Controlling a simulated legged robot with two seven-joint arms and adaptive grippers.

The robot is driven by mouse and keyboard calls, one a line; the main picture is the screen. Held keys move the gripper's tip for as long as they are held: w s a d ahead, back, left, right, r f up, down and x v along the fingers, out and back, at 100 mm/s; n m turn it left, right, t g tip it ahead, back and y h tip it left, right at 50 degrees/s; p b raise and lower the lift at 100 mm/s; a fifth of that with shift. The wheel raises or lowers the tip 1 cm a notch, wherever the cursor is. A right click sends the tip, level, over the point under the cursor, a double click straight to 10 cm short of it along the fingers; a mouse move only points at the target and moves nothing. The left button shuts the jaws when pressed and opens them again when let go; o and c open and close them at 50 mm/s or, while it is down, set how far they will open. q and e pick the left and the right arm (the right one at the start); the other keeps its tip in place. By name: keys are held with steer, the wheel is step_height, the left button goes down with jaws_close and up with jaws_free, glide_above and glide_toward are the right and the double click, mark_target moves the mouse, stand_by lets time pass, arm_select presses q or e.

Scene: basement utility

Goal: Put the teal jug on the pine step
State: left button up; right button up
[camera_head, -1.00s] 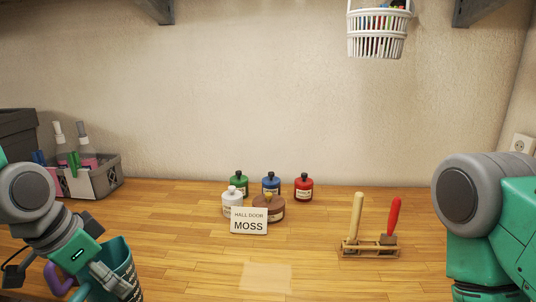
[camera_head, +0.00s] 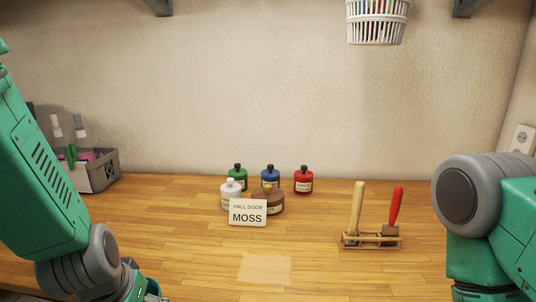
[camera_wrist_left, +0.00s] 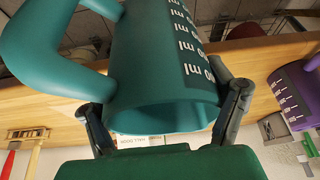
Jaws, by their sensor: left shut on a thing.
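The teal jug (camera_wrist_left: 150,50) fills the middle of the left wrist view, with its handle at the left and a dark panel of white "ml" marks. My left gripper (camera_wrist_left: 165,115) is shut on it, one finger on each side. In the head view my left arm covers most of the jug and the gripper at the bottom left. I cannot make out a pine step for certain; a pale square patch (camera_head: 265,268) lies on the bench at front centre. My right gripper is out of view.
A purple jug (camera_wrist_left: 298,95) is in the left wrist view. Several small paint bottles (camera_head: 270,178) stand behind a "MOSS" card (camera_head: 248,212). A wooden rack (camera_head: 372,241) holds two handled tools at right. A grey bin (camera_head: 98,176) is at left; a white basket (camera_head: 376,30) hangs above.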

arm_select(q)
step_height(320, 180, down, 7)
steer(key=b, duration=0.5)
steer(key=shift+a+f+b, duration=0.15)
steer(key=shift+b, duration=0.25)
steer(key=s+f, duration=0.4)
steer(key=f, duration=0.1)
steer(key=shift+s+f, duration=0.25)
